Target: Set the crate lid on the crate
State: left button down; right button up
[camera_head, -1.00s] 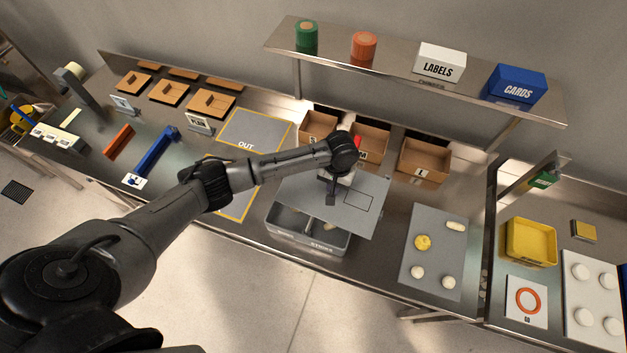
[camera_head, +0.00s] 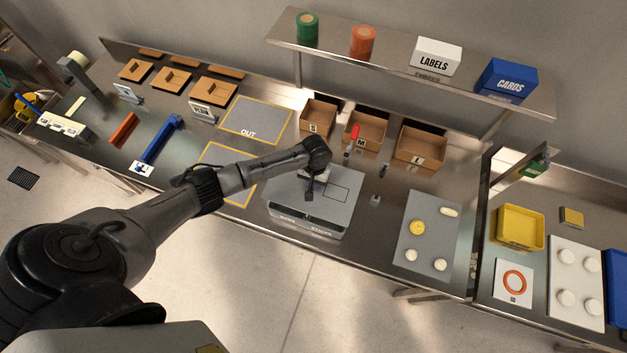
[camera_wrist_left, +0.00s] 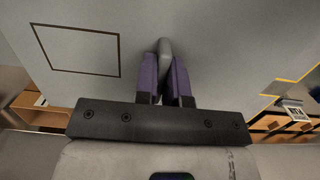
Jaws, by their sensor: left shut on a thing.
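The crate lid (camera_head: 335,200) is a flat grey panel with a dark outlined rectangle on it. It lies over the grey crate (camera_head: 300,221), whose front wall with printed words shows below the lid's front edge. The lid looks roughly lined up with the crate; whether it is fully seated I cannot tell. My left gripper (camera_head: 310,192) is above the lid, and in the left wrist view its fingers (camera_wrist_left: 165,80) are shut on the lid's grey handle (camera_wrist_left: 165,48). The crate's inside is hidden. My right gripper is not in view.
Cardboard boxes marked S (camera_head: 318,117), M (camera_head: 366,131) and L (camera_head: 421,149) stand behind the crate. A grey board with dough pieces (camera_head: 427,232) lies to the right. The OUT mat (camera_head: 257,119) is at the back left. A shelf (camera_head: 400,70) overhangs the back.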

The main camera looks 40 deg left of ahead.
pick_arm(q)
jog(key=shift+r, duration=0.15)
notch_tip(320, 180, down, 4)
jog(key=shift+b, duration=1.1)
jog(key=shift+f+b, duration=0.95)
jog(key=shift+f, duration=0.6)
jog(key=shift+p, duration=0.35)
